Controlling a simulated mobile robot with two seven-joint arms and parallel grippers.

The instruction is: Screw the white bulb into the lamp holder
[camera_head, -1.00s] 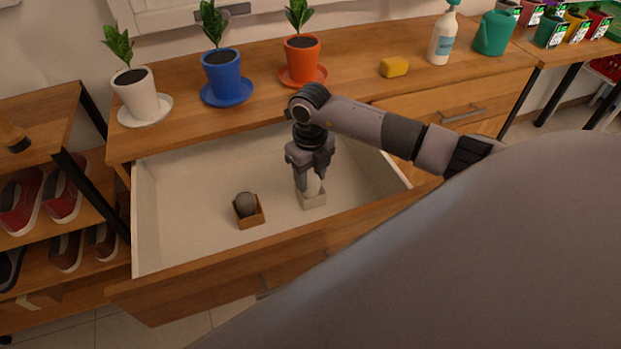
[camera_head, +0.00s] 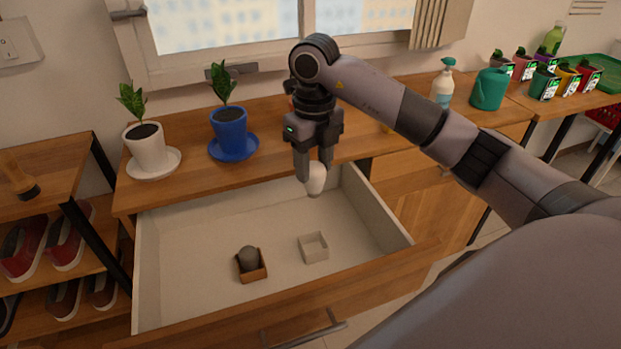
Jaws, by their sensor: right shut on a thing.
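My right gripper (camera_head: 314,172) points down above the open drawer and is shut on the white bulb (camera_head: 316,180). The bulb hangs between the fingertips, clear of the drawer floor. Below it stands a small white open box (camera_head: 313,248), which looks empty. A small brown box (camera_head: 252,267) to its left holds a dark grey round bulb (camera_head: 248,254). The lamp holder cannot be made out. My left gripper is out of view.
The open drawer (camera_head: 180,285) has raised white walls. On the top behind it stand a white potted plant (camera_head: 146,150) and a blue one (camera_head: 229,130). My arm mostly hides the orange pot. A spray bottle (camera_head: 442,88) and a green watering can (camera_head: 489,90) stand at right.

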